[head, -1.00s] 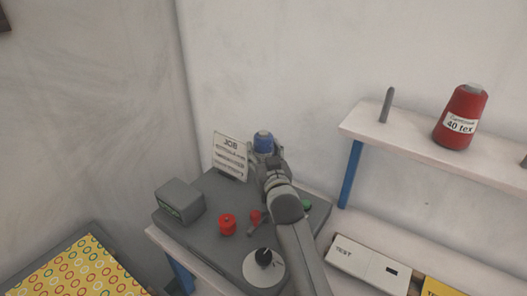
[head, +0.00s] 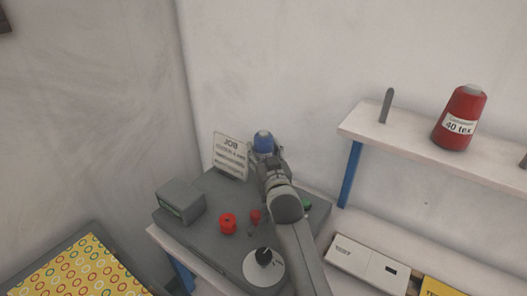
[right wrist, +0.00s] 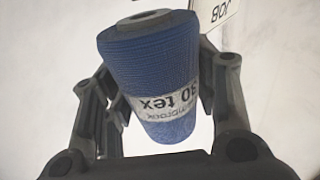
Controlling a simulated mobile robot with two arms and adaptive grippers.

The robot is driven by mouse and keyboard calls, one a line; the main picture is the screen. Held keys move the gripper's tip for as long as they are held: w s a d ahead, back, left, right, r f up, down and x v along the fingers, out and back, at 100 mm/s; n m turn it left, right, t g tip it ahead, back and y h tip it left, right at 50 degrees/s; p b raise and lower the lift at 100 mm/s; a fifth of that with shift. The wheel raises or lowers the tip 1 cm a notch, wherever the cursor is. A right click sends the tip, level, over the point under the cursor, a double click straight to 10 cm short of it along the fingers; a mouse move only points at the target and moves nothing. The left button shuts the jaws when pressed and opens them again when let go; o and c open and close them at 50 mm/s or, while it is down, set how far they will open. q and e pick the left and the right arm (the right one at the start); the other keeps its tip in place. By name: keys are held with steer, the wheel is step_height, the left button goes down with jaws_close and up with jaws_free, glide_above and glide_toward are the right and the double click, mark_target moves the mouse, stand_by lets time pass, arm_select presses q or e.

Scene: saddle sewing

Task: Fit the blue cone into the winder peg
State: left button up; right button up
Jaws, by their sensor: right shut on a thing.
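The blue cone (head: 263,142) is a thread cone with a white label. In the right wrist view the cone (right wrist: 155,75) sits between the two fingers of my right gripper (right wrist: 160,100), which is shut on it. I cannot tell whether the cone touches the machine. My left gripper is not in view.
The JOB card (head: 230,156) stands close left of the cone. A shelf at right holds a grey peg (head: 386,105) and a red cone (head: 459,118).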

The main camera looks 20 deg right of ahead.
steer(key=shift+p, duration=0.3)
stand_by(0.5)
steer(key=shift+f+b, duration=1.15)
steer(key=shift+f, duration=0.55)
stand_by(0.4)
